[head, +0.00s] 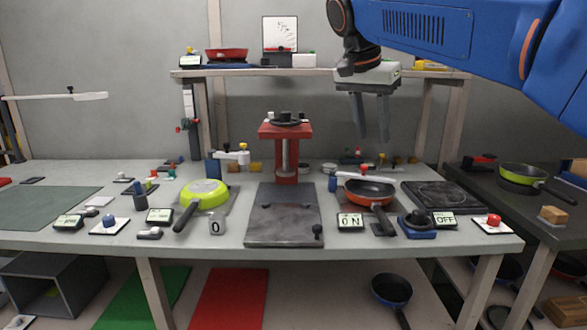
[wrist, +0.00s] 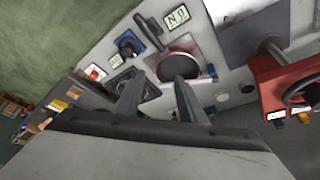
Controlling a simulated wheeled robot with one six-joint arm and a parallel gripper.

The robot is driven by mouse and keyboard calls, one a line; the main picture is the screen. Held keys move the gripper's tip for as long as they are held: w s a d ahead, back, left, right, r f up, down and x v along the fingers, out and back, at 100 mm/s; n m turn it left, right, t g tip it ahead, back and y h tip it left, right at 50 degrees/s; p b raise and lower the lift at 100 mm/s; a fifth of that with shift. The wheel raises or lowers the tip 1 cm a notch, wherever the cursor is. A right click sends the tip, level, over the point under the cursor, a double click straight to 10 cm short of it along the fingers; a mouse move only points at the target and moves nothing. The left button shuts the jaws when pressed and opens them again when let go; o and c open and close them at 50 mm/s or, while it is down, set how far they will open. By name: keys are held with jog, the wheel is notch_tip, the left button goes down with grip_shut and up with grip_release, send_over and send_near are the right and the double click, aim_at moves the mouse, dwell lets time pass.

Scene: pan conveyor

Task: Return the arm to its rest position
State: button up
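My blue arm (head: 450,45) reaches in from the upper right in the head view. My gripper (head: 372,118) hangs in the air above the right half of the workbench, fingers pointing down. In the wrist view the two dark fingers of my gripper (wrist: 158,98) stand apart with nothing held between them. Below them lies an orange-rimmed pan (wrist: 178,68), well away from the fingertips. The same orange pan (head: 370,190) rests on the bench in the head view, right of the red press.
A red press (head: 286,150) stands mid-bench. A green pan (head: 204,194) lies left of it, and another green pan (head: 523,177) is on the dark right table. A hotplate (head: 445,196) and several switches line the bench. A shelf (head: 220,72) runs behind my gripper.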

jog(key=s+d+f+n+y, duration=0.1)
jog(key=s+d+f+n, duration=0.2)
jog(key=s+f, duration=0.6)
jog(key=s+d+f+n+t+y, duration=0.1)
jog(key=s+d+f+n, duration=0.2)
jog(key=s+f, duration=0.6)
jog(key=s+d+f+n+y, duration=0.1)
jog(key=s+d+f, duration=0.4)
jog(key=s+f, duration=0.5)
notch_tip(320, 180, down, 5)
jog(key=shift+f+n+t, duration=0.2)
jog(key=shift+n+t, duration=0.1)
jog(key=shift+n, duration=0.6)
